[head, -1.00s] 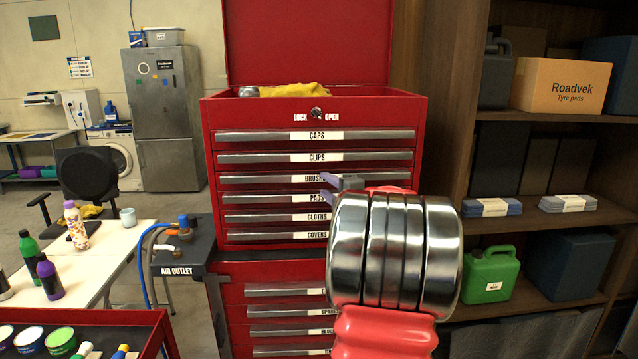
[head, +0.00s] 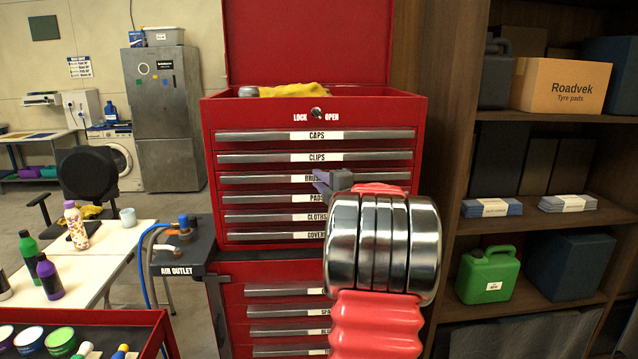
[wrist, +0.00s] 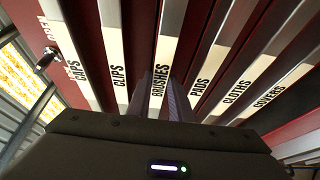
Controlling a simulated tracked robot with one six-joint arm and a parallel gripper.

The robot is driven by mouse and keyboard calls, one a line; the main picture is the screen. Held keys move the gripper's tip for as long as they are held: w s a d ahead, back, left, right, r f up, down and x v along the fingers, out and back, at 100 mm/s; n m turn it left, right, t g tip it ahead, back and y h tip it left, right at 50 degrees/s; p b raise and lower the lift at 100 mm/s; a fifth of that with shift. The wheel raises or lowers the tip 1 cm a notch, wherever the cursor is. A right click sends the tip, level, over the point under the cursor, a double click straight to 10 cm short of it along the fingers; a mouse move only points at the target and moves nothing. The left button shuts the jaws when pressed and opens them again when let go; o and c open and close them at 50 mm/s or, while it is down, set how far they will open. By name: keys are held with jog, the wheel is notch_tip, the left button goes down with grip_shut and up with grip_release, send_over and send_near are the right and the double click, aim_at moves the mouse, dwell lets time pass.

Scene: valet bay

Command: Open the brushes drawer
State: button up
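The brushes drawer (head: 245,180) is the third drawer down in the red tool chest, with a long grey handle and a white label. It is closed. My gripper (head: 322,183) is in front of its handle and covers part of the label. In the wrist view the brushes label (wrist: 161,80) runs toward my dark fingers (wrist: 170,100), which lie close together at the lower part of that label, beside the pads label (wrist: 200,88). Whether the fingers touch or hold the handle cannot be told.
The caps (head: 250,135), clips (head: 250,158), pads (head: 250,199), cloths (head: 250,217) and covers (head: 250,236) drawers are closed around it. A lock (head: 317,112) sits above. A dark shelf unit (head: 535,220) stands right. An air outlet stand (head: 180,262) stands left.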

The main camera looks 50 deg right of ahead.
jog(key=shift+f, duration=0.3)
grip_shut()
